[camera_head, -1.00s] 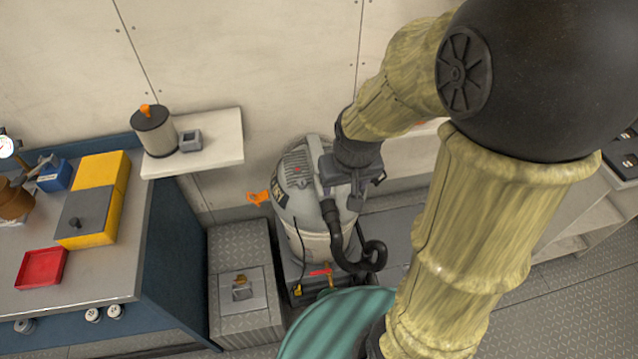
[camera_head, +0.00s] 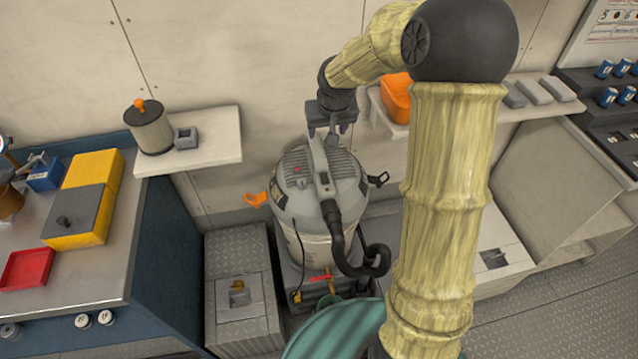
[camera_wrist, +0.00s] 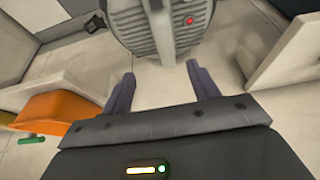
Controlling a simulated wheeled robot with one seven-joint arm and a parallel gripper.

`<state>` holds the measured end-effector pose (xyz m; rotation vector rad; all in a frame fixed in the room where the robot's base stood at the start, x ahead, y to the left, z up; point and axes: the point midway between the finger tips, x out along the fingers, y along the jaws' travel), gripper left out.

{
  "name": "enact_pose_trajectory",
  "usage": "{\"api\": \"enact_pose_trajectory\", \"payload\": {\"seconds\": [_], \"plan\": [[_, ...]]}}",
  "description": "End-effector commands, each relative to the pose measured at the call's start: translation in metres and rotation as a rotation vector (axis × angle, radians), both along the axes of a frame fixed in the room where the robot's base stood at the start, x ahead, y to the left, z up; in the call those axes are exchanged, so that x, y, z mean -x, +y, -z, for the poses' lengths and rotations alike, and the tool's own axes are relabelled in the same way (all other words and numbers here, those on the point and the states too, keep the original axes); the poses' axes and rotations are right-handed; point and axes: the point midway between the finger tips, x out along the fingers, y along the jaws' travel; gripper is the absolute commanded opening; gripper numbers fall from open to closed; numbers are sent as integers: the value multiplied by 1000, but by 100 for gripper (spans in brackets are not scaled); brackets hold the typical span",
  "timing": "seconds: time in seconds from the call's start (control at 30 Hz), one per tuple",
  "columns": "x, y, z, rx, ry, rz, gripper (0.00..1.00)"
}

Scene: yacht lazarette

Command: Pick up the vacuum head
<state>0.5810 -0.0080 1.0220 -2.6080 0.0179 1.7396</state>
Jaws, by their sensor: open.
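The vacuum head (camera_head: 345,168) is the grey ribbed top of the vacuum, with a raised handle strip and a small red button. It sits on the pale drum (camera_head: 308,243). In the wrist view the vacuum head (camera_wrist: 126,27) is at the top, beyond my fingertips. My gripper (camera_head: 330,134) is just behind or above the far edge of the head in the head view. It also shows in the wrist view (camera_wrist: 163,70), with its two fingers spread and nothing between them. I cannot tell the exact gap to the head.
A black hose (camera_head: 347,254) curls down the vacuum's front. A wall shelf (camera_head: 215,155) with a filter canister (camera_head: 150,128) is left of it. An orange thing (camera_head: 397,98) stands on the shelf to the right, close to my gripper.

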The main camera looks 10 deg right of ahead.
Motion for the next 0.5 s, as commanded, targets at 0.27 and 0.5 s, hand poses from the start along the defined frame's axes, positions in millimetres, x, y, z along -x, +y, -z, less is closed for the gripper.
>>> {"api": "enact_pose_trajectory", "payload": {"seconds": [0.27,0.5], "plan": [[-18,1,46,-2,4,-2,60],[-34,1,85,-1,4,-1,60]]}}
